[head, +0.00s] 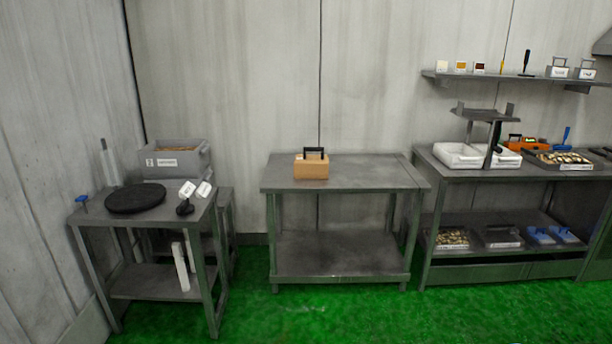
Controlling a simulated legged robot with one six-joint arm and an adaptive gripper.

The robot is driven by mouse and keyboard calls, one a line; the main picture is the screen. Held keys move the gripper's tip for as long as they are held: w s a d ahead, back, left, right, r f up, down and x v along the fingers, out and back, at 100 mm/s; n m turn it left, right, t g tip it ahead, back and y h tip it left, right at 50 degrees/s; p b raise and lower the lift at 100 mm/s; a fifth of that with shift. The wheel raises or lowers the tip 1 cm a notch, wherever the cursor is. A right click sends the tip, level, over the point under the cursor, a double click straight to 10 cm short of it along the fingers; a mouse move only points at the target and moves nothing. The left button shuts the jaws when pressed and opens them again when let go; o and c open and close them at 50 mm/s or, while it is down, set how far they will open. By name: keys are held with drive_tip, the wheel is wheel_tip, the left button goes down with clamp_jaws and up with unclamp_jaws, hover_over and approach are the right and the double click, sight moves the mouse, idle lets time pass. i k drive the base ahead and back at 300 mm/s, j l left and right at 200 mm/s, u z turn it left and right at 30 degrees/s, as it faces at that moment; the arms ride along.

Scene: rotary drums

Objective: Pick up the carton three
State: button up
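A small tan-brown box with a black handle on top (311,168) stands upright on the middle grey metal table (370,177), toward the back and left of centre. It looks like a carton, but I see no readable number on it. Nothing touches it. My gripper does not show in the head view, so its state is hidden.
The left table (90,215) holds a black round disc (135,198). A grey bin (190,160) stands behind it. The right bench (440,160) holds white trays (462,155) and an orange item. A wall shelf (510,78) hangs above. Green floor (330,315) is clear in front.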

sight(312, 167)
drive_tip(key=i, duration=1.4)
drive_tip(key=i+l+u, duration=0.25)
drive_tip(key=i, duration=1.2)
drive_tip(key=i+j+z, duration=0.1)
drive_tip(key=i, duration=0.25)
drive_tip(key=i+j, duration=0.2)
drive_tip(key=i, duration=0.15)
drive_tip(key=i+j+z, duration=0.15)
drive_tip(key=i, duration=0.25)
